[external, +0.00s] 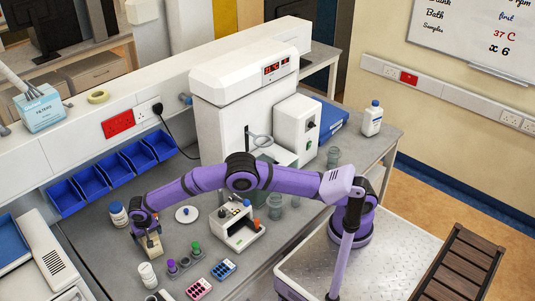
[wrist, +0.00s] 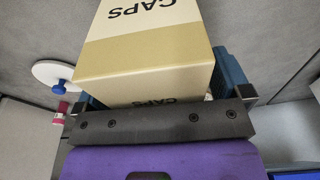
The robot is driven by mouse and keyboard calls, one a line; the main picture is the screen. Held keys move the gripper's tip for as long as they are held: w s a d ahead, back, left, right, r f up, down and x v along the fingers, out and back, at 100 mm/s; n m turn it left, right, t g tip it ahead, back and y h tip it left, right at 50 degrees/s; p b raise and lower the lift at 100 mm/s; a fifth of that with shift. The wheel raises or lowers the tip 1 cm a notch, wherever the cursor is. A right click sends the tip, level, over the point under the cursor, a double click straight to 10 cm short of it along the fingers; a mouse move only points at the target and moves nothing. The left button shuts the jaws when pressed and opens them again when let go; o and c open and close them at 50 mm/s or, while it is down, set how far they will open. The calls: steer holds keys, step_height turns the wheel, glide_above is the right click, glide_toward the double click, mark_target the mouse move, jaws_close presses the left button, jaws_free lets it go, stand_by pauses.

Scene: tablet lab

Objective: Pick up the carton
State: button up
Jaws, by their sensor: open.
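The carton (wrist: 150,55) is a tan and cream box marked "CAPS". It fills the middle of the wrist view and also shows on the bench in the external view (external: 154,246). My gripper (wrist: 158,82) points down over it, with one blue finger on each side of the carton. The jaws are open; a small gap shows at the left, and contact on the right is hard to judge. In the external view my gripper (external: 147,236) covers the carton's upper part.
A white tub (external: 148,275) is in front. A round white disc with a knob (external: 187,214) lies to the right, near a small white instrument (external: 238,227). Blue bins (external: 115,168) line the back wall.

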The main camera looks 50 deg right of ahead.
steer(key=shift+f, duration=0.2)
stand_by(0.4)
steer(key=c, duration=1)
steer(key=shift+c, duration=0.2)
